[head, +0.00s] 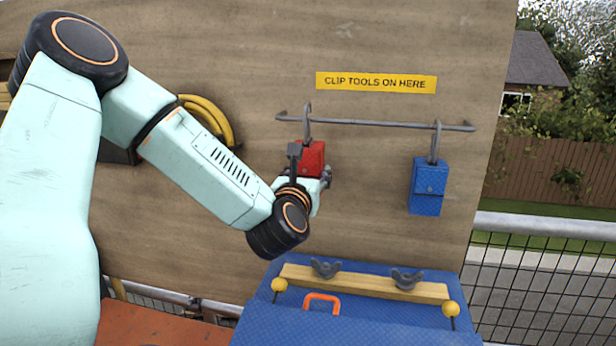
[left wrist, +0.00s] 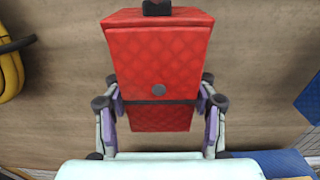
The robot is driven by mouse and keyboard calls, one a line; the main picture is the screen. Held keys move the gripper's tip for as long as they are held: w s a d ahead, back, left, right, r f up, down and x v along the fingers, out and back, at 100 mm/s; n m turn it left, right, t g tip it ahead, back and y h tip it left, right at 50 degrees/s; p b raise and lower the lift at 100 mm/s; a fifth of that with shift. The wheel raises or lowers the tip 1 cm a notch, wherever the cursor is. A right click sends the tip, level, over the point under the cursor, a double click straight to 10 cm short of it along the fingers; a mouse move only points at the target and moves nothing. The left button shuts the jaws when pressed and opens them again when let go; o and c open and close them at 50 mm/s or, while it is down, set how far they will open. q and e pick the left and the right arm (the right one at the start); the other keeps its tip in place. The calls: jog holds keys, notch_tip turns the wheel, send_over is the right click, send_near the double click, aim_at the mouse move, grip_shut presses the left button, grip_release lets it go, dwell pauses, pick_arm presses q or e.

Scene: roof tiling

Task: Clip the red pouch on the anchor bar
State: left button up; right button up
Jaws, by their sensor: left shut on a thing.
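The red pouch (head: 311,157) is at the left part of the grey anchor bar (head: 375,123) in the head view. A grey hook above the pouch reaches up to the bar and appears to be over it; whether it bears the pouch's weight I cannot tell. My left gripper (head: 322,178) is shut on the pouch, partly hidden behind its own wrist. In the left wrist view the red pouch (left wrist: 158,60) hangs upright between the two fingers (left wrist: 160,112), which press on its sides. The hook is out of that view. My right gripper is not in view.
A blue pouch (head: 428,187) hangs from the bar's right part. A yellow sign (head: 376,83) is above the bar. Below stands a blue box (head: 255,325) with a wooden strip, wing nuts and an orange handle. A yellow coil (head: 208,118) hangs at left.

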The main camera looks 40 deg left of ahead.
pick_arm(q)
jog(key=shift+w+a, duration=0.1)
jog(key=shift+w, duration=0.1)
jog(key=shift+w+a+b, duration=0.3)
jog(key=shift+w+b, duration=0.25)
jog(key=shift+b, duration=0.15)
jog(key=shift+w+r+b, duration=0.1)
jog(key=shift+b, duration=0.2)
dwell(0.6)
jog(key=shift+b, duration=0.35)
jog(key=shift+f, duration=0.2)
jog(key=shift+f+b, duration=0.35)
jog(key=shift+b, duration=0.35)
